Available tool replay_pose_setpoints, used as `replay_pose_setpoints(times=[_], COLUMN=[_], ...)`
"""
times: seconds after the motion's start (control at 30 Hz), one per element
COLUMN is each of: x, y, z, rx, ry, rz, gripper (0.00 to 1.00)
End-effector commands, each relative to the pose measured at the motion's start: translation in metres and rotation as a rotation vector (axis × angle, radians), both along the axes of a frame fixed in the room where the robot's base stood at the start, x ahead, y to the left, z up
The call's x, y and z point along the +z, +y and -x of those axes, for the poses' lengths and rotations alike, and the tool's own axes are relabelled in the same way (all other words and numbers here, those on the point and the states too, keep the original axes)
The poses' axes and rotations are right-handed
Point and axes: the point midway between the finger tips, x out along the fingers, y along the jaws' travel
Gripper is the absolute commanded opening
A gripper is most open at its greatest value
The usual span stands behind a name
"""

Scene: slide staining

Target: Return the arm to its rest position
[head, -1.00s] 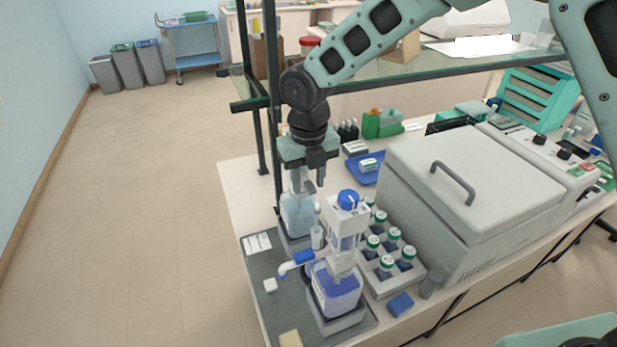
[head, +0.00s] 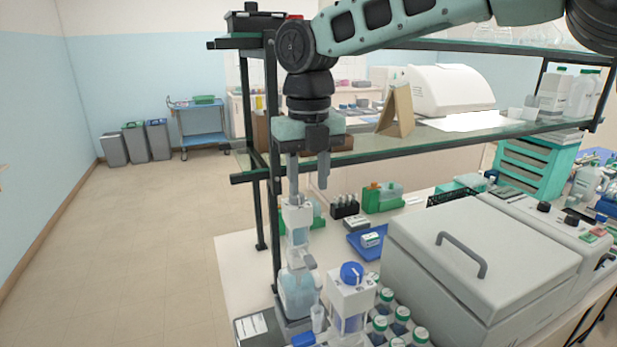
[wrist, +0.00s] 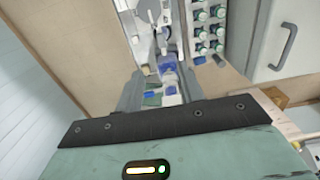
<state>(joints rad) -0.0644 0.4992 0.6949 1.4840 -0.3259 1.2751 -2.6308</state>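In the head view my gripper (head: 308,178) hangs pointing down from my raised arm. Its two fingers are apart with nothing between them. It is above the rear dispenser bottle (head: 297,292), which has a clear body with pale blue liquid. The left finger overlaps the top of that dispenser in the picture; I cannot tell whether they touch. The front dispenser (head: 350,305) with a blue cap stands to its right, its lower part cut off by the frame. The wrist view looks down on the bench, with my gripper's housing across the bottom.
A glass shelf (head: 440,140) on a dark frame runs behind and right of my gripper, close to it. A grey lidded machine (head: 480,260) stands at right. Green-capped bottles (head: 400,320) sit beside the dispensers. The floor at left is clear.

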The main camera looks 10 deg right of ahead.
Motion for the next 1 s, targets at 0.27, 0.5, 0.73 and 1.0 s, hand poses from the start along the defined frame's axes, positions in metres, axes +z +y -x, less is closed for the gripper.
replay_pose_setpoints(times=[0.27, 0.5, 0.73, 1.0], x=[0.011, 0.011, -0.014, -0.061], y=[0.0, 0.0, -0.029, -0.103], z=[0.0, 0.0, 0.007, 0.03], rx=[0.001, 0.001, -0.369, -1.255], ry=[-0.001, -0.001, -0.02, -0.059], rz=[0.0, 0.0, 0.008, -0.029], gripper=[0.38, 0.38, 0.38, 0.38])
